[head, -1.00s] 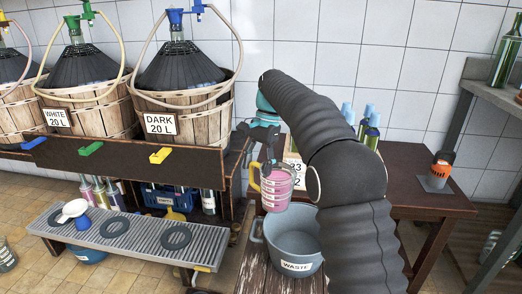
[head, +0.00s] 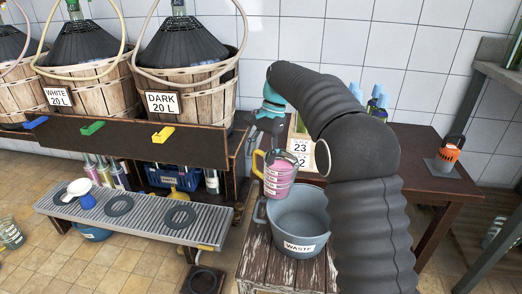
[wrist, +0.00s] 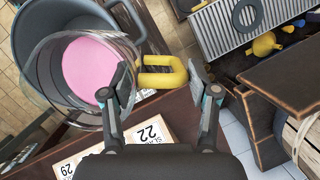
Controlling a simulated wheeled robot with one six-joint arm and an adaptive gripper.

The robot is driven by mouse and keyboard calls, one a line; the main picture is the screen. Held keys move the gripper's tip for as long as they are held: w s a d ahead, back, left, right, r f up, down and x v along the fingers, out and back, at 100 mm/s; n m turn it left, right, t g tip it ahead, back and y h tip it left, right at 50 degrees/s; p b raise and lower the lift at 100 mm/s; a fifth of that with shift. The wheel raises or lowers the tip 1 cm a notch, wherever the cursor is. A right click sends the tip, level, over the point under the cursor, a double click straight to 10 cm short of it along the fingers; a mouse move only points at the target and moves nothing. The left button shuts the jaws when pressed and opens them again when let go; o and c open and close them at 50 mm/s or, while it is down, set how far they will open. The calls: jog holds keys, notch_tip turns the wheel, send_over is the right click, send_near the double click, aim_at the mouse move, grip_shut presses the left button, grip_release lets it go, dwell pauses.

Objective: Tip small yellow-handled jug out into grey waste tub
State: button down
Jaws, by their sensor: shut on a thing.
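The small jug (head: 279,178) is clear, holds pink liquid and has a yellow handle (head: 258,163).
The tub stands on a wooden crate-like stand (head: 258,262). A slatted grey bench (head: 140,218) with dark rings is at left, below the basketed demijohns (head: 183,75). A dark table (head: 415,165) with bottles, number cards and an orange-black item (head: 447,150) is behind right.

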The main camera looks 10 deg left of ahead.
jog(key=r+y, duration=0.1)
jog(key=r+t+y, duration=0.1)
jog(key=y, duration=0.1)
jog(key=shift+s+d+r+t, duration=0.1)
jog(key=shift+d+r+t, duration=0.2)
jog(key=shift+r, duration=0.1)
jog(key=shift+s+d+r+n+t+y, duration=0.2)
jog(key=shift+r+n+t+y, duration=0.25)
jog(key=shift+y, duration=0.55)
jog(key=shift+d+f+b, duration=0.1)
jog(key=shift+b, duration=0.5)
jog(key=shift+s+d+r+t+y+b, duration=0.15)
jog(key=shift+s+r+t+y+b, duration=0.25)
jog(key=shift+b, duration=0.6)
jog(key=shift+w+d+f+n+y+b, duration=0.1)
jog(key=shift+d+f+n+y+b, duration=0.3)
jog(key=shift+b, duration=0.85)
jog(key=shift+a+r+b, duration=0.1)
jog(key=shift+r+b, duration=0.15)
jog(key=shift+b, duration=0.15)
jog(key=shift+f+t+y+b, duration=0.15)
jog(key=shift+t+y+b, duration=0.2)
jog(key=shift+b, duration=0.3)
jog(key=shift+s+d+y+b, duration=0.3)
jog(key=shift+d+y+b, duration=0.05)
jog(key=shift+b, duration=0.65)
